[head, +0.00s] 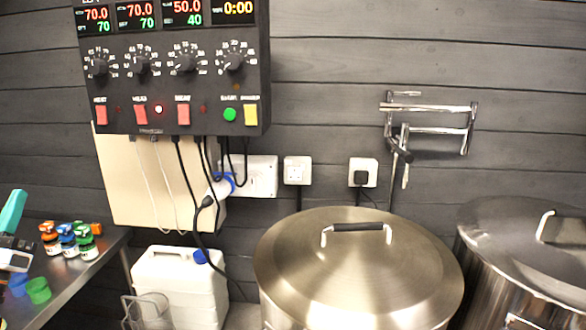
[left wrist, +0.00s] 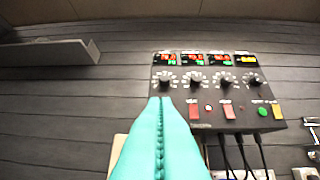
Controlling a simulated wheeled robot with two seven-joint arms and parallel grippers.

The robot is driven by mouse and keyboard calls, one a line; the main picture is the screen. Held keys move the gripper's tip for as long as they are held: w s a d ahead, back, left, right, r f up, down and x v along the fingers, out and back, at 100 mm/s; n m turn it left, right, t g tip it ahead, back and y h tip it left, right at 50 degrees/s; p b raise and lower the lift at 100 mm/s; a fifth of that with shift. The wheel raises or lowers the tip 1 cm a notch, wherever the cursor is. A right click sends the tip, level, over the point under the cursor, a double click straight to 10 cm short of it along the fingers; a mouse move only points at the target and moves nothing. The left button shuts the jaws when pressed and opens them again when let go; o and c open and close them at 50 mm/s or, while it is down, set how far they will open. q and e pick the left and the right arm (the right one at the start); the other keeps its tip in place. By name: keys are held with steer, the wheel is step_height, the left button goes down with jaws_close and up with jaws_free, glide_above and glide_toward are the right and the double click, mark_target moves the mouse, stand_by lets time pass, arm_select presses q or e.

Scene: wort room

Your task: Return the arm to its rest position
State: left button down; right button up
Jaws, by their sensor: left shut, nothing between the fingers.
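My left gripper (head: 17,196) shows at the far left edge of the head view, its teal fingers pointing up beside the metal side table. In the left wrist view its two teal fingers (left wrist: 160,101) are pressed together with nothing between them. They point up towards the black control panel (left wrist: 215,95), which lies beyond the tips. The panel (head: 180,70) also shows at the upper left of the head view, apart from the gripper. My right gripper is in neither view.
Several small capped bottles (head: 70,240) and a green cup (head: 38,290) stand on the metal side table (head: 85,270). A white canister (head: 180,285) is right of it. Two lidded steel kettles (head: 355,270) (head: 530,240) fill the right. A metal rack (head: 435,125) hangs on the wall.

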arm_select(q)
steer(key=s+d+f+g+y, duration=0.1)
steer(key=d+f+g, duration=0.3)
steer(key=f, duration=0.5)
steer(key=d+f+g+y, duration=0.1)
steer(key=d+f+g, duration=0.25)
steer(key=f, duration=0.55)
steer(key=s+d+f+g, duration=0.1)
steer(key=d+f+g, duration=0.3)
steer(key=f, duration=0.5)
steer(key=s+d+f+m+g, duration=0.1)
steer(key=s+d+f+g, duration=0.35)
steer(key=s, duration=0.35)
steer(key=s+d+f+g+h, duration=0.1)
steer(key=s+d+f+g, duration=0.2)
steer(key=s+d+f, duration=0.45)
steer(key=s+d+f+m+g, duration=0.1)
steer(key=s+d+f+g, duration=0.25)
steer(key=s, duration=0.65)
step_height(320, 180, down, 25)
steer(key=g, duration=0.2)
steer(key=s+a+f+g, duration=0.1)
steer(key=s+a+f, duration=0.1)
steer(key=s+f, duration=1.5)
steer(key=shift+s+a+m, duration=0.2)
steer(key=shift+a+m, duration=0.1)
